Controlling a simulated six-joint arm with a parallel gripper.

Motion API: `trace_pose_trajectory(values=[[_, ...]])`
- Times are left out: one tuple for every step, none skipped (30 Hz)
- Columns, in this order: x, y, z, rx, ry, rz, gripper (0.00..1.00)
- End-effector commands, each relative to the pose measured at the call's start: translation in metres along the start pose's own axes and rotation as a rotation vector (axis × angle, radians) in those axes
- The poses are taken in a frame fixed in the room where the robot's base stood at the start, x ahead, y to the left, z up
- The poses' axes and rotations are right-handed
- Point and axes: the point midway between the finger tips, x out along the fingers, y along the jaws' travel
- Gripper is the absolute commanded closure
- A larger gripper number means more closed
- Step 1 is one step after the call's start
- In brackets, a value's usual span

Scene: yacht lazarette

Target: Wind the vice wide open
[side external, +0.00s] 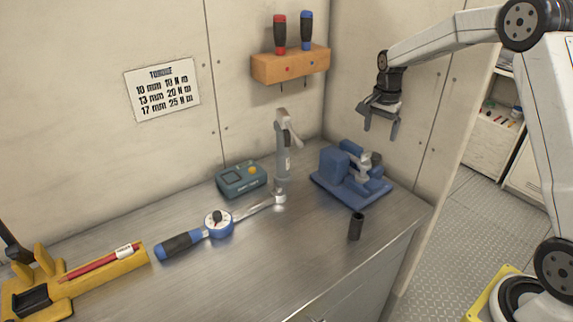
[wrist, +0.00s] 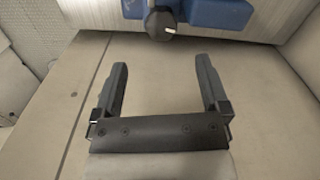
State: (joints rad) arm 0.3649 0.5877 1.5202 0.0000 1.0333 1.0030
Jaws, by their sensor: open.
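The blue vice (side external: 335,163) stands on the right end of the steel bench, near the wall. A light grey metal part (side external: 358,167) shows at its jaws; I cannot tell whether it is clamped. A dark round knob (side external: 376,158) shows at the vice's right side. My gripper (side external: 381,125) is open and empty, above the vice and apart from it. In the wrist view, the open fingers (wrist: 161,66) have nothing between them. The dark knob (wrist: 161,24), with a pale mark, and blue vice body (wrist: 222,12) show at the top edge, partly cut off.
A black socket (side external: 356,226) stands in front of the vice. A torque wrench (side external: 180,244), a teal box (side external: 241,179) and a grey upright fixture (side external: 283,160) are to the left. A wooden screwdriver rack (side external: 290,66) hangs on the wall. The front middle of the bench (side external: 280,260) is clear.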

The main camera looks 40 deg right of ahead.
Motion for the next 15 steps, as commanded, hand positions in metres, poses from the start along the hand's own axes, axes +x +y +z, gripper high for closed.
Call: trace_pose_trajectory(values=[[-0.0003, -0.0002, 0.0001, -0.031, 0.000, 0.000, 0.05], [-0.0003, -0.0002, 0.0001, -0.052, 0.000, 0.000, 0.05], [-0.0004, -0.0003, 0.0001, -0.078, 0.000, 0.000, 0.05], [-0.0004, -0.0003, 0.0002, -0.097, 0.000, 0.000, 0.05], [-0.0005, -0.0003, 0.0002, -0.118, 0.000, 0.000, 0.05], [-0.0005, -0.0004, 0.0002, -0.144, 0.000, 0.000, 0.05], [-0.0006, -0.0004, 0.0002, -0.163, 0.000, 0.000, 0.05], [-0.0007, -0.0004, 0.0002, -0.184, 0.000, 0.000, 0.05], [-0.0007, -0.0005, 0.0003, -0.210, 0.000, 0.000, 0.05], [-0.0008, -0.0005, 0.0003, -0.230, 0.000, 0.000, 0.05], [-0.0008, -0.0005, 0.0003, -0.249, 0.000, 0.000, 0.05], [-0.0009, -0.0006, 0.0003, -0.276, 0.000, 0.000, 0.05], [-0.0009, -0.0006, 0.0004, -0.296, 0.000, 0.000, 0.05], [-0.0010, -0.0006, 0.0004, -0.315, 0.000, 0.000, 0.05], [-0.0010, -0.0007, 0.0004, -0.342, 0.000, 0.000, 0.05]])
